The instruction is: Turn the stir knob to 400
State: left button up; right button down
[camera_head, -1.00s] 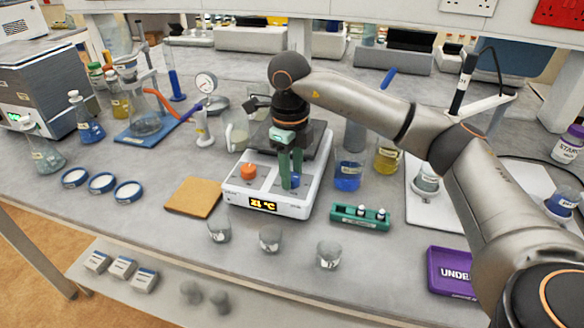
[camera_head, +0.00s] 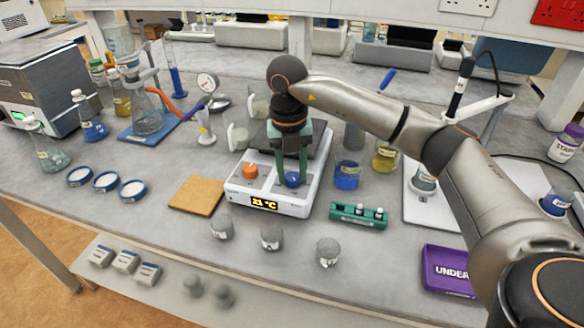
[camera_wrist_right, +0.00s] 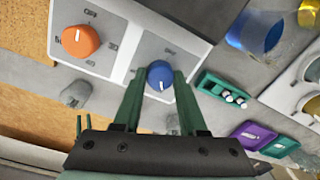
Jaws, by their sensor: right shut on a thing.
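The white hotplate stirrer (camera_head: 240,197) stands mid-bench, with a lit display (camera_head: 264,204) that seems to read 21 °C. Its front has an orange knob (camera_head: 250,171) on the left and a blue knob (camera_head: 292,180) on the right. My right gripper (camera_head: 291,172) points down with its green fingers shut on the blue knob. In the right wrist view, the blue knob (camera_wrist_right: 159,74) sits between the fingertips (camera_wrist_right: 160,85), its white mark toward the gripper. The orange knob (camera_wrist_right: 80,41) is free there. The dial print around the blue knob is too small to read. My left gripper is out of view.
A cork mat (camera_head: 196,195) lies left of the stirrer. Several small glass vessels (camera_head: 271,237) stand in front. A green vial rack (camera_head: 358,215) and a beaker of blue liquid (camera_head: 346,174) are to the right. A purple tray (camera_head: 449,270) lies at front right.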

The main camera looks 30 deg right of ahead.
aim_at(290, 176)
jog(key=shift+m, duration=1.1)
jog(key=shift+c, duration=2.3)
grip_release()
notch_tip(290, 176, up, 13)
jog(key=p, duration=0.1)
jog(key=shift+w+a+f+p, duration=0.2)
jog(key=shift+p, duration=0.2)
